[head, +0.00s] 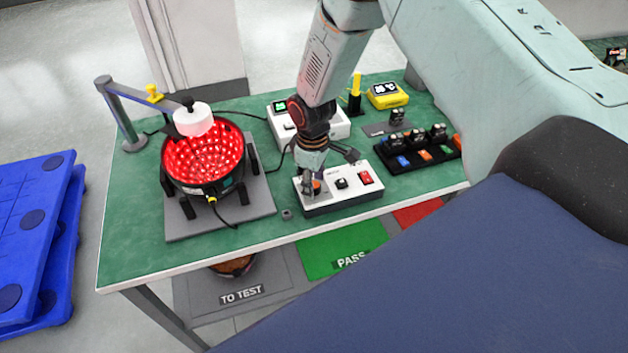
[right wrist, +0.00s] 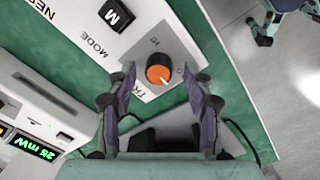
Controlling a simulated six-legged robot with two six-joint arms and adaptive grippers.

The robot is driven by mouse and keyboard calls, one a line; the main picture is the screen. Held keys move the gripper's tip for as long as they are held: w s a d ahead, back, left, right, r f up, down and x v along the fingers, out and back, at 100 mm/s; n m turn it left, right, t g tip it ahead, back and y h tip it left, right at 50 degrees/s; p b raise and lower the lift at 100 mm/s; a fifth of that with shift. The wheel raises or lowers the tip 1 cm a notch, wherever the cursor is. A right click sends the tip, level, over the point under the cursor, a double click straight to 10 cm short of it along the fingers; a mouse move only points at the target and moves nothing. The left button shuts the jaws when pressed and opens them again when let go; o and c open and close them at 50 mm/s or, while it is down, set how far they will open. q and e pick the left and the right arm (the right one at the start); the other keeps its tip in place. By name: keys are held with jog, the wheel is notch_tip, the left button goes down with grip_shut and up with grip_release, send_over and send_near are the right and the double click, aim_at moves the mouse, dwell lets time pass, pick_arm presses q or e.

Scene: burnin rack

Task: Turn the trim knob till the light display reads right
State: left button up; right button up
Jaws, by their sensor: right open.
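The trim knob (right wrist: 158,70) is orange with a white pointer line, on the white control box (head: 345,197). My right gripper (head: 312,183) is over the left end of this box. In the right wrist view my right gripper (right wrist: 158,82) is open, one finger on each side of the knob; I cannot tell whether either touches it. The light display (right wrist: 35,143) glows green and seems to read about 25 mW; the last digit is hard to read. It also shows small on the white meter (head: 280,106) behind. My left gripper is not in view.
A bowl of lit red lamps (head: 203,185) with a white sensor head (head: 193,121) over it stands left on a grey mat. A black tray (head: 437,158) of parts lies right.

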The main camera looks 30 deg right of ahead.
jog(key=shift+d, duration=0.1)
jog(key=c, duration=0.4)
grip_shut()
jog(key=shift+m, duration=0.4)
jog(key=m+p, duration=0.2)
jog(key=m, duration=0.1)
jog(key=shift+r+m, duration=0.1)
jog(key=shift+m, duration=0.3)
jog(key=m+p, duration=0.1)
jog(key=m, duration=0.3)
jog(key=shift+w+m+p, duration=0.15)
jog(key=shift+m+p, duration=0.2)
jog(key=shift+m, duration=0.35)
